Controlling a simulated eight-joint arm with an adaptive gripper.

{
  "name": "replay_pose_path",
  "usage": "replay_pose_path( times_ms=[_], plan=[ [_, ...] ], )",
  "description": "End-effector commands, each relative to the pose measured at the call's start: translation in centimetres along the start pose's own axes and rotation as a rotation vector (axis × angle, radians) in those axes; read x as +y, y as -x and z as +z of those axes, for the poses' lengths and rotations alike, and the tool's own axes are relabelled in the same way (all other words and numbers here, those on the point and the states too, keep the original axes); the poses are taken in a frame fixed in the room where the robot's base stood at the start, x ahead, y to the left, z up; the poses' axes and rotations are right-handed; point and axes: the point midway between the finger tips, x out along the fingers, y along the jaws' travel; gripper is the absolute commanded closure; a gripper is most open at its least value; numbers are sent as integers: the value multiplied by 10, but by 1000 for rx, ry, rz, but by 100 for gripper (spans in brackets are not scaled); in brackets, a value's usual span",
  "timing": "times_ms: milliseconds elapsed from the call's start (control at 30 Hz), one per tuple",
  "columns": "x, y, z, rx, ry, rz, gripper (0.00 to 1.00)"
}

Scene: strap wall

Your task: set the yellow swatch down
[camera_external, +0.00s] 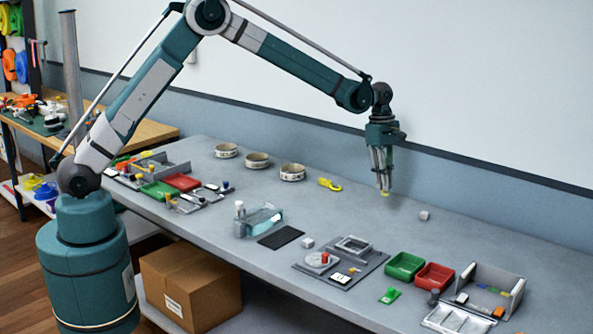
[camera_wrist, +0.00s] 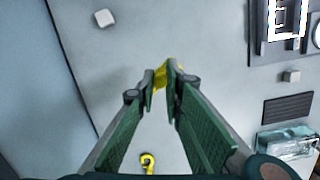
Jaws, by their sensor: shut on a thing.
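My gripper (camera_external: 385,190) hangs pointing down over the back half of the grey table. In the wrist view its two green fingers (camera_wrist: 160,80) are closed on the yellow swatch (camera_wrist: 161,74), a small piece held between the tips. A sliver of the swatch (camera_external: 385,194) also shows under the fingertips in the external view. Most of it is hidden by the fingers. The swatch appears to be above the table, but I cannot tell how large the gap is.
A yellow hook-shaped item (camera_external: 330,184) lies left of my gripper. A small white cube (camera_external: 424,215) lies to the right, another (camera_external: 307,243) farther forward. White rings (camera_external: 292,172) stand at the left. Green (camera_external: 404,266) and red (camera_external: 434,277) trays sit front right. Table under my gripper looks bare.

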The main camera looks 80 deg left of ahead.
Motion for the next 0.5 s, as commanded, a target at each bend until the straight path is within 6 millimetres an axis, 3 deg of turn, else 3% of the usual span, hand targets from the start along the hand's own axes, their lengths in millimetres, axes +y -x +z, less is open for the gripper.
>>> replay_pose_path(
  times_ms=[33,300,500],
  plan=[
    [8,3,-19,0,22,3,100],
    [36,17,-106,0,122,17,100],
    [49,24,-155,-1,177,25,100]
  ],
)
